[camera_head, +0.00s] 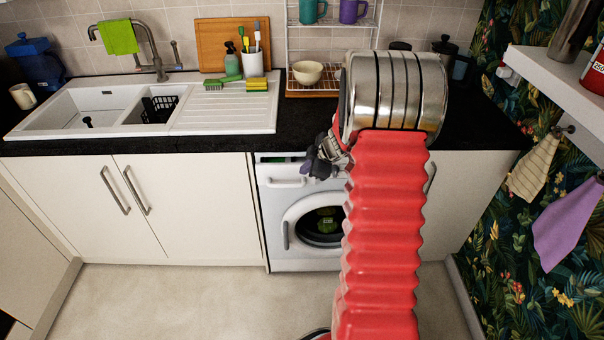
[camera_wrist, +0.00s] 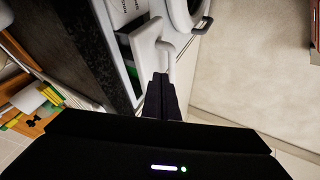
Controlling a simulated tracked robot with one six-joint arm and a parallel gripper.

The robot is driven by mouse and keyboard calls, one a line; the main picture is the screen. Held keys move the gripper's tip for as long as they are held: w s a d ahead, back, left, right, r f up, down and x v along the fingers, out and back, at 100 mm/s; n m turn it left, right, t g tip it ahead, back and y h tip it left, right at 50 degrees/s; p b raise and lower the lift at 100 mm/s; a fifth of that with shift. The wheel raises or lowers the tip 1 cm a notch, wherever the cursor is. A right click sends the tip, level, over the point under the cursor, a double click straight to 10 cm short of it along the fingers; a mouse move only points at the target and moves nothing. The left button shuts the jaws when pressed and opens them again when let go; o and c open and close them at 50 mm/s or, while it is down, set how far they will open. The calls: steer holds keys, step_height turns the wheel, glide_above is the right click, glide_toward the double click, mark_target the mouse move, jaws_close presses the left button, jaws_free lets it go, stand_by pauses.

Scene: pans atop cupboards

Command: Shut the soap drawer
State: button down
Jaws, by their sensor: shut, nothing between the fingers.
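The white washing machine (camera_head: 300,240) stands under the dark worktop. Its soap drawer (camera_head: 283,176), at the top left, is pulled out, and something green shows in the gap behind its front. The wrist view shows the drawer front (camera_wrist: 145,48) from the side and turned, with its pale handle (camera_wrist: 168,58) and the dark, partly green inside. My gripper (camera_head: 322,160) is right of the drawer, just below the worktop edge. Its fingers (camera_wrist: 160,77) are shut and empty, very close to the drawer front and handle. I cannot tell whether they touch it.
The worktop (camera_head: 300,123) overhangs the machine front. The round door (camera_head: 316,226) is shut below the drawer. White cupboards (camera_head: 185,205) stand to the left. My red arm hides the machine's right side. The floor (camera_head: 200,300) in front is clear.

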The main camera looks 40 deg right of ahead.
steer(key=shift+s+r, duration=0.25)
steer(key=shift+r, duration=0.05)
steer(key=c, duration=2.5)
jaws_free()
